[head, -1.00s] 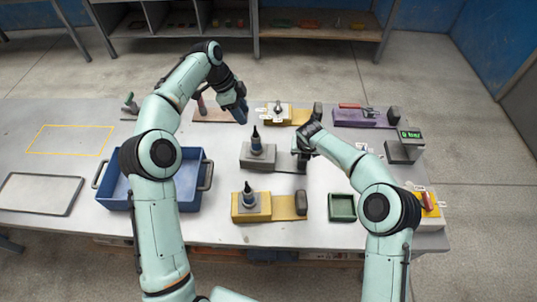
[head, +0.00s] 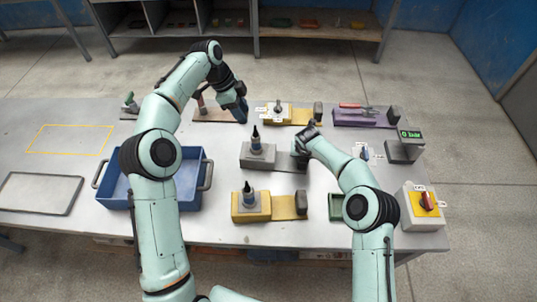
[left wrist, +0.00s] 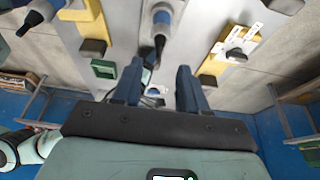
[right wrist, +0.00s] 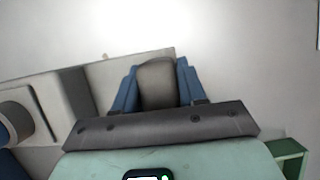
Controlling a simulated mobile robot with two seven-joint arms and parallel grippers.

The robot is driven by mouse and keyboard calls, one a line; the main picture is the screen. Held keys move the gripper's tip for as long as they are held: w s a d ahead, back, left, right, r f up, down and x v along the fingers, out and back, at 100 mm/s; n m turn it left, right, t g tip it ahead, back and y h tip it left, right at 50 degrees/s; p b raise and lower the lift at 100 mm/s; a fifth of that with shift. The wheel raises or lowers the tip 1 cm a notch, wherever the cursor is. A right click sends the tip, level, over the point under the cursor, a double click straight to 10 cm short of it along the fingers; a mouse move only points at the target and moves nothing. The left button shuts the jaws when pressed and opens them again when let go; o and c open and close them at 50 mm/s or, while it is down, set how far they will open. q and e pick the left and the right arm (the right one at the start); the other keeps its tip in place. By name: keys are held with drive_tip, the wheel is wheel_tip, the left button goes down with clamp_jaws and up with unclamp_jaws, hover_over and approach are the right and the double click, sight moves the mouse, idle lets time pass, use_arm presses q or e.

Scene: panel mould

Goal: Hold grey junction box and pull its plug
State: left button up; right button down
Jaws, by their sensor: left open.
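The grey junction box (head: 257,157) sits mid-table, with its plug (head: 255,143) upright on top, blue-collared with a black tip. The plug (left wrist: 160,22) also shows in the left wrist view, beyond the fingers. My left gripper (head: 240,114) is open and empty, above and behind the plug. My right gripper (head: 300,150) is at the right end of the box's base. In the right wrist view its fingers stand on both sides of the dark grip block (right wrist: 157,85); whether they press on it is unclear.
A yellow box (head: 250,208) with a similar plug stands in front. A blue bin (head: 118,198) is at left. Behind are another yellow unit (head: 300,117) and a purple one (head: 358,118).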

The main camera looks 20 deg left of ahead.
sight(254, 135)
idle(0.4)
use_arm(q)
drive_tip(key=o, duration=0.5)
drive_tip(key=shift+d+f, duration=0.1)
drive_tip(key=shift+w+d+f+m+g+y, duration=0.15)
drive_tip(key=shift+d+f+g+y, duration=0.1)
drive_tip(key=shift+d+f+y, duration=0.25)
drive_tip(key=shift+w+d+f+m+g+y, duration=0.15)
drive_tip(key=shift+d+f+g+y, duration=0.15)
drive_tip(key=shift+d+y, duration=0.25)
drive_tip(key=shift+w+d+f+y, duration=0.2)
drive_tip(key=shift+d+y, duration=0.35)
drive_tip(key=shift+y, duration=0.3)
drive_tip(key=shift+f, duration=5.95)
drive_tip(key=shift+r, duration=0.1)
clamp_jaws()
